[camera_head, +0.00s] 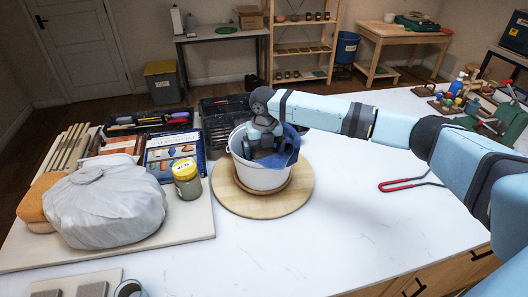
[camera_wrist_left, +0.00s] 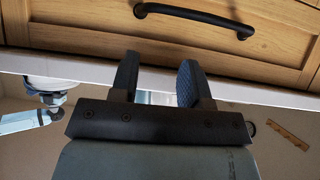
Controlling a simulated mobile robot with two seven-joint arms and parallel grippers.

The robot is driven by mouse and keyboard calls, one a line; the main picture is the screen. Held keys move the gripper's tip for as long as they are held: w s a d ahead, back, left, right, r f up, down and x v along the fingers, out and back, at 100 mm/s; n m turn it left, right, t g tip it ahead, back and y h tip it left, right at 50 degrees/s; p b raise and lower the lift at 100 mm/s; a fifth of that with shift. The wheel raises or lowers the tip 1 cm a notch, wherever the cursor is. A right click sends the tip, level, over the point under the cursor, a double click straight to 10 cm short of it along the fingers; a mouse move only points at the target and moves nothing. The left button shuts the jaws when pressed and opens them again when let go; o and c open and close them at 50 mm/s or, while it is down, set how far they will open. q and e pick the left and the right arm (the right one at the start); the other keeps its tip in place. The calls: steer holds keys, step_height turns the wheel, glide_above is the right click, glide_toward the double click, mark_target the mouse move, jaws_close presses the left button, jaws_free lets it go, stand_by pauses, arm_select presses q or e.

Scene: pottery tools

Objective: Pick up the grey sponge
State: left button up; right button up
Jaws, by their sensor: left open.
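I cannot clearly make out a grey sponge in either view. My right gripper (camera_head: 264,150) reaches down into a white bucket (camera_head: 262,177); its fingertips are hidden, so I cannot tell whether it is open or what it touches. A blue cloth (camera_head: 286,153) hangs over the bucket's right rim. The bucket stands on a round wooden board (camera_head: 228,197). My left gripper (camera_wrist_left: 158,82) is out of the head view. In the left wrist view it is open and empty, near a wooden drawer front with a black handle (camera_wrist_left: 195,18).
A white plastic-wrapped lump (camera_head: 105,205), an orange-brown sponge (camera_head: 36,205) and a yellow-lidded jar (camera_head: 186,180) stand left of the bucket. Grey flat pieces (camera_head: 92,289) lie at the front left. A red U-shaped tool (camera_head: 405,184) lies right. The front middle of the table is clear.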

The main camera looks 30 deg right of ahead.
steer(key=c, duration=0.7)
steer(key=shift+c, duration=0.4)
steer(key=shift+r, duration=0.1)
step_height(320, 180, up, 20)
steer(key=b, duration=0.2)
